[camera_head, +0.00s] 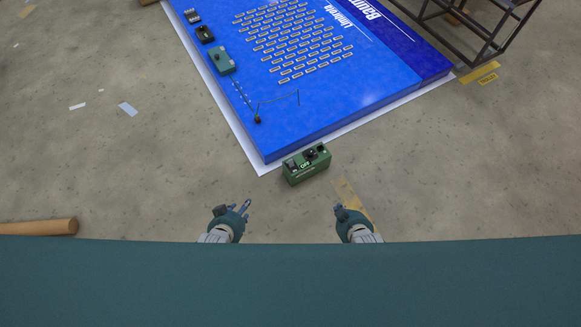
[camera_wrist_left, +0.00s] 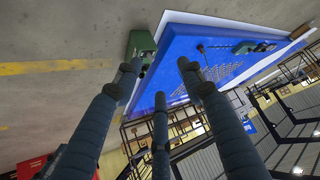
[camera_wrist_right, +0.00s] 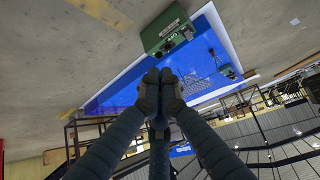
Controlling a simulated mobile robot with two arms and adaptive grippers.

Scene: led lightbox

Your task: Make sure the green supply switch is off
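The green supply (camera_head: 306,168) is a box on the floor at the near corner of the blue panel. Its top carries dark controls and small white markings; the switch position is too small to tell. The box also shows at the top of the left wrist view (camera_wrist_left: 140,44) and right wrist view (camera_wrist_right: 165,32). My left gripper (camera_head: 245,207) is nearer than the box and to its left, its fingers spread and empty in the left wrist view (camera_wrist_left: 157,72). My right gripper (camera_head: 340,208) is nearer and to the right, its fingertips together with nothing visible between them (camera_wrist_right: 160,78). Neither touches the box.
The large blue panel (camera_head: 380,85) bears rows of small light modules, a teal box (camera_head: 221,61) and small dark devices at its left edge. A dark metal frame (camera_head: 470,30) stands at the upper right. A brown tube (camera_head: 38,227) lies at left. Floor around the supply is clear.

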